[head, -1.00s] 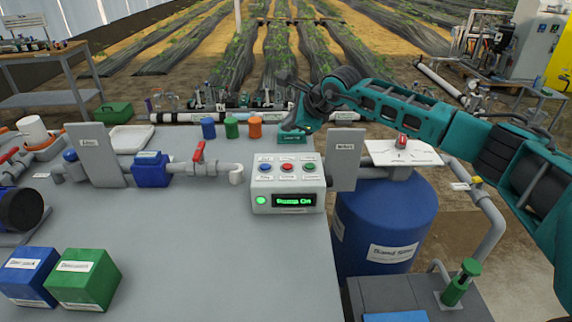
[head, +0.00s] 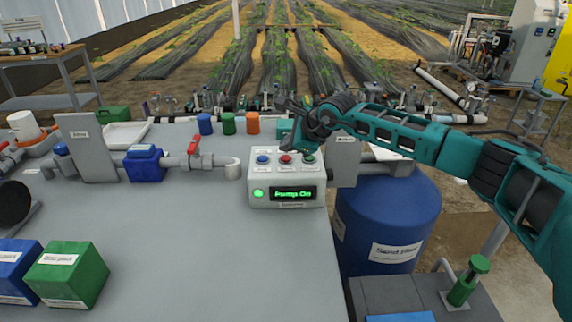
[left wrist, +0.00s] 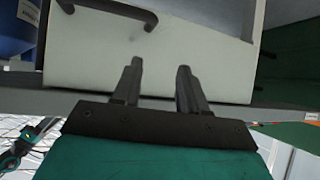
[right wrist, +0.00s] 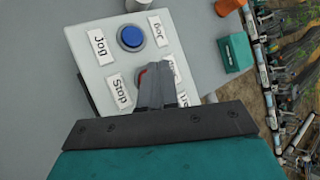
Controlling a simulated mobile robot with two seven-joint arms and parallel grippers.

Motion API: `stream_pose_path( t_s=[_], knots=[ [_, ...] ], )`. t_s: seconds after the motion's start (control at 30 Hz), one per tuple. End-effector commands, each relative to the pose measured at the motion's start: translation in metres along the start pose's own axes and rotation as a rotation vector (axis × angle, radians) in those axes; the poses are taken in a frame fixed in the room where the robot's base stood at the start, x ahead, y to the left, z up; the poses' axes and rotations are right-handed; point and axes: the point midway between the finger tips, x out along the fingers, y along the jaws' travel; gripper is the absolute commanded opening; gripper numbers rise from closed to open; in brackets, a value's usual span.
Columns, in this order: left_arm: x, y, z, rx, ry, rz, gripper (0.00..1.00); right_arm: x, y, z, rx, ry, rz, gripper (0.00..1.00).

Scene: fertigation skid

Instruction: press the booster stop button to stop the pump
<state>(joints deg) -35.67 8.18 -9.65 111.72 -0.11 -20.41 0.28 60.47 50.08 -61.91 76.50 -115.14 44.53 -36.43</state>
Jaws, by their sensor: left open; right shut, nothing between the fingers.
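The grey control box (head: 287,180) stands at the right side of the grey table. Its display (head: 292,194) reads "Pump On" in green, beside a lit green lamp (head: 258,194). On top are a blue button (head: 263,159), a red button (head: 286,159) and a green button (head: 310,157). The right wrist view shows the blue button (right wrist: 130,37), labelled "Jog", and a "Stop" label (right wrist: 118,92). My right gripper (right wrist: 154,68) is shut and empty over the red button, mostly hiding it; contact cannot be told. My left gripper (left wrist: 157,68) is open and empty.
A pipe with a red-handled valve (head: 194,150) lies left of the box. A grey upright plate (head: 343,165) and a blue tank (head: 390,225) are at its right. Blue, green and orange caps (head: 228,123) stand behind. The left wrist faces a pale panel (left wrist: 90,60).

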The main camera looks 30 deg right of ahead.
Motion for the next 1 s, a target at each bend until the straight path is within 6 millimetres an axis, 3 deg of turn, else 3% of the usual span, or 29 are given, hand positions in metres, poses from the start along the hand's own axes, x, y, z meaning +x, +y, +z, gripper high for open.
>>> stream_pose_path(
  t_s=[1.0],
  knots=[
    [0.0003, 0.0000, -0.0059, 0.000, 0.013, 0.001, 0.43, 0.0006, 0.0003, -0.0004, 0.000, 0.000, 0.000, 0.00]
  ],
)
